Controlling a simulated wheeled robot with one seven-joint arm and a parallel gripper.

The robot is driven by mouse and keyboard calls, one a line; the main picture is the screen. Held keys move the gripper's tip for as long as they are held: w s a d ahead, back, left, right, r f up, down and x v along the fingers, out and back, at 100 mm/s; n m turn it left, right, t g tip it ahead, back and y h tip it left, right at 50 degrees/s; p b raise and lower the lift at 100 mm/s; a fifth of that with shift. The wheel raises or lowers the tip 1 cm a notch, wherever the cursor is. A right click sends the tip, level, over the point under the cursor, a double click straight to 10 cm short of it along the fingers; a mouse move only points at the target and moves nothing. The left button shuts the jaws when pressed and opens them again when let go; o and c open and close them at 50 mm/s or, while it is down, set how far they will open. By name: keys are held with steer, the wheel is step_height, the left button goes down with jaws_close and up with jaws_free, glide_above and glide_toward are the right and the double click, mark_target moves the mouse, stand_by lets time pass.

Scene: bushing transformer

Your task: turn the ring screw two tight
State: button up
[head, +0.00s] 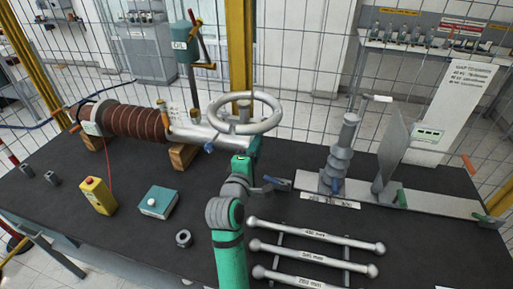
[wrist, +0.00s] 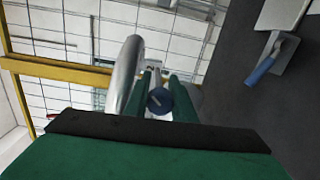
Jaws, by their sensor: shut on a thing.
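A dark blue round screw head with a slot (wrist: 159,100) is in the middle of the wrist view. My gripper (wrist: 163,98) has its two green fingers on either side of it, shut on it. The silver ring (head: 247,107) sits on top of the metal fitting at the end of the brown ribbed bushing (head: 138,122). The ring also shows as a curved silver tube (wrist: 124,85) just left of my fingers in the wrist view. In the head view my green arm reaches up to the near side of this fitting and hides the screw and fingertips.
Three silver rods (head: 315,247) lie on the dark table at front right. A grey ribbed insulator (head: 341,160) stands on a plate to the right. A yellow box (head: 98,196) and a teal box (head: 158,202) stand at left. A wire fence runs behind.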

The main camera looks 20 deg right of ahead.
steer(key=m, duration=0.7)
steer(key=shift+a+f, duration=0.1)
steer(key=shift+f, duration=0.1)
steer(key=m, duration=0.3)
steer(key=shift+m+y, duration=0.3)
steer(key=m, duration=0.3)
steer(key=shift+a, duration=0.1)
steer(key=m, duration=0.5)
steer(key=shift+w+m+t, duration=0.1)
steer(key=shift+m+t, duration=0.2)
steer(key=shift+t, duration=0.1)
steer(key=m, duration=0.5)
steer(key=shift+r+y, duration=0.1)
steer(key=shift+y, duration=0.2)
steer(key=shift+m, duration=0.4)
steer(key=o, duration=1)
steer(key=shift+r, duration=0.1)
